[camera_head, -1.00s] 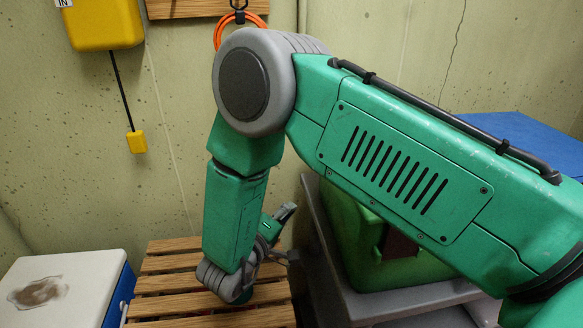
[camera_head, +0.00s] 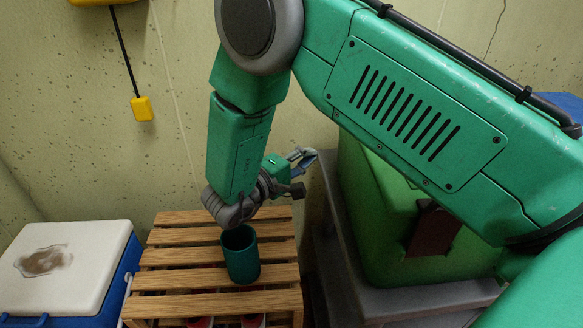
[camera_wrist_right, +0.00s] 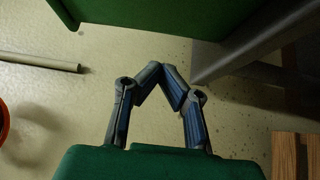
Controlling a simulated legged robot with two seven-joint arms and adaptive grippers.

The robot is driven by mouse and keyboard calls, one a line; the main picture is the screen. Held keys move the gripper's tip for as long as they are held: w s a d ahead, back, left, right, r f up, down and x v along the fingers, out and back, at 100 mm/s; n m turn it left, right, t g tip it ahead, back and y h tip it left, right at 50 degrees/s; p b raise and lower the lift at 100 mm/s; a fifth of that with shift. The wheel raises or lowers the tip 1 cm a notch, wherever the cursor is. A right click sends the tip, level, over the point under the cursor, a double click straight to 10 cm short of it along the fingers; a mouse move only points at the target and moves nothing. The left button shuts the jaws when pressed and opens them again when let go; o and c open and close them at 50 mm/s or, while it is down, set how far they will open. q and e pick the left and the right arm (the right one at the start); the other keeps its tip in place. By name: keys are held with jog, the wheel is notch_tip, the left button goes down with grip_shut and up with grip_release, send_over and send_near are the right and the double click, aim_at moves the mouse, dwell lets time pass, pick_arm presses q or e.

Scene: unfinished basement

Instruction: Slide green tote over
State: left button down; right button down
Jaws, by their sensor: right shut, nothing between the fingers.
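The green tote (camera_head: 372,225) sits on a grey surface at the right in the head view, with a dark brown patch on its near side. My right arm crosses in front of its upper part. My right gripper (camera_head: 303,158) is just left of the tote's far left edge, above the slatted wood stand. Whether it touches the tote cannot be told. In the right wrist view my right gripper (camera_wrist_right: 161,69) has its fingertips together with nothing between them. A green surface, seemingly the tote (camera_wrist_right: 165,15), spans the top of that view. My left gripper is not in view.
A dark green cylinder (camera_head: 240,256) stands on the slatted wood stand (camera_head: 175,255). A blue cooler with a white lid (camera_head: 80,245) is at the left. The tote's grey support (camera_head: 345,285) has a raised edge. The wall is close behind.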

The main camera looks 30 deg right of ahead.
aim_at(342, 159)
jog(key=s+d, duration=0.2)
jog(key=d, duration=0.1)
jog(key=shift+s+d+b, duration=0.2)
jog(key=shift+s+b, duration=0.1)
jog(key=shift+b, duration=0.05)
jog(key=shift+s+d, duration=0.1)
jog(key=shift+s, duration=0.25)
jog(key=shift+s+d+r+p, duration=0.25)
jog(key=shift+s+p, duration=0.4)
jog(key=shift+p, duration=0.4)
jog(key=shift+s+d, duration=0.1)
jog(key=shift+s, duration=0.15)
jog(key=shift+s+f, duration=0.1)
jog(key=shift+f, duration=0.1)
jog(key=shift+d, duration=0.1)
